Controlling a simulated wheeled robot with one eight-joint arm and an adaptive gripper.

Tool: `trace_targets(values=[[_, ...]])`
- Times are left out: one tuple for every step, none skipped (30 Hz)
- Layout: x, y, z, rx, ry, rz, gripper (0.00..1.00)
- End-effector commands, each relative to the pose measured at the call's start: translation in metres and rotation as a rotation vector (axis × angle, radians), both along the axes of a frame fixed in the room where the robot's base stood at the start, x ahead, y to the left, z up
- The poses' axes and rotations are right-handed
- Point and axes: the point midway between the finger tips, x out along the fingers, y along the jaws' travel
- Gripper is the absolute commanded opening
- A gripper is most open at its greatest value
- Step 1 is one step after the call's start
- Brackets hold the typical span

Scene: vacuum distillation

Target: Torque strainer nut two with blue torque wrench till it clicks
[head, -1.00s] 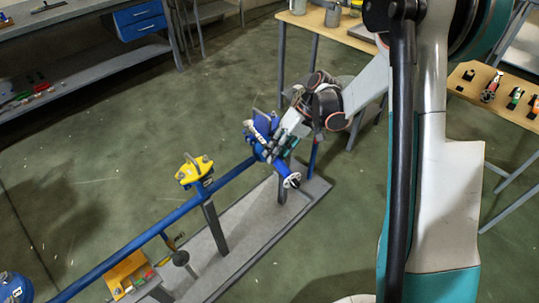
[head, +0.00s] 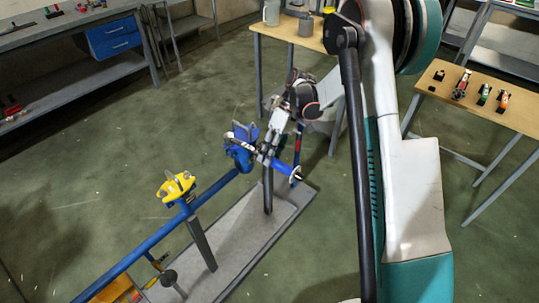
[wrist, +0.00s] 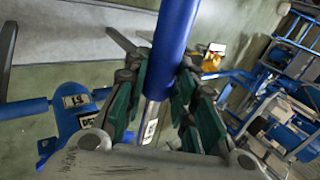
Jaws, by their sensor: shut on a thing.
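My gripper (head: 268,153) is shut on the blue handle of the torque wrench (head: 284,168), beside the blue strainer (head: 240,153) on the pipe stand. The wrench handle (wrist: 174,45) runs between the fingers of my gripper (wrist: 158,95) in the wrist view, with a bare metal shaft below it. In the head view the wrench slants from upper left at the strainer down to its handle end at lower right. A labelled blue body (wrist: 78,122) shows at left in the wrist view. The wrench's working end and strainer nut two cannot be made out clearly.
A blue pipe (head: 140,247) with a yellow fitting (head: 176,187) runs to lower left above a grey base plate (head: 235,240). A wooden table (head: 290,40) stands behind my arm. Floor at left is open.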

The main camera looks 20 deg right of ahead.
Motion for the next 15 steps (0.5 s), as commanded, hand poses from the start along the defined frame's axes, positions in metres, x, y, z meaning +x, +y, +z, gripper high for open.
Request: trace_targets(values=[[-0.003, 0.003, 0.001, 0.001, -0.001, -0.017, 0.00], [-0.004, 0.005, 0.000, 0.001, 0.000, -0.031, 0.00], [-0.006, 0.008, 0.000, 0.002, -0.001, -0.050, 0.00], [-0.007, 0.010, 0.001, 0.001, 0.000, -0.063, 0.00], [-0.009, 0.012, 0.001, 0.002, 0.000, -0.077, 0.00], [-0.010, 0.014, 0.001, 0.001, -0.001, -0.096, 0.00], [-0.012, 0.016, 0.000, 0.001, -0.001, -0.108, 0.00], [-0.013, 0.018, 0.000, 0.002, 0.000, -0.121, 0.00], [-0.014, 0.020, 0.001, 0.001, -0.001, -0.133, 0.00], [-0.014, 0.021, 0.000, 0.002, -0.001, -0.143, 0.00], [-0.015, 0.022, 0.001, 0.001, 0.000, -0.151, 0.00], [-0.016, 0.023, 0.001, 0.001, 0.000, -0.158, 0.00], [-0.016, 0.023, 0.001, 0.002, 0.000, -0.161, 0.00], [-0.016, 0.023, 0.001, 0.001, 0.001, -0.164, 0.00], [-0.016, 0.023, 0.000, 0.001, 0.001, -0.165, 0.00]])
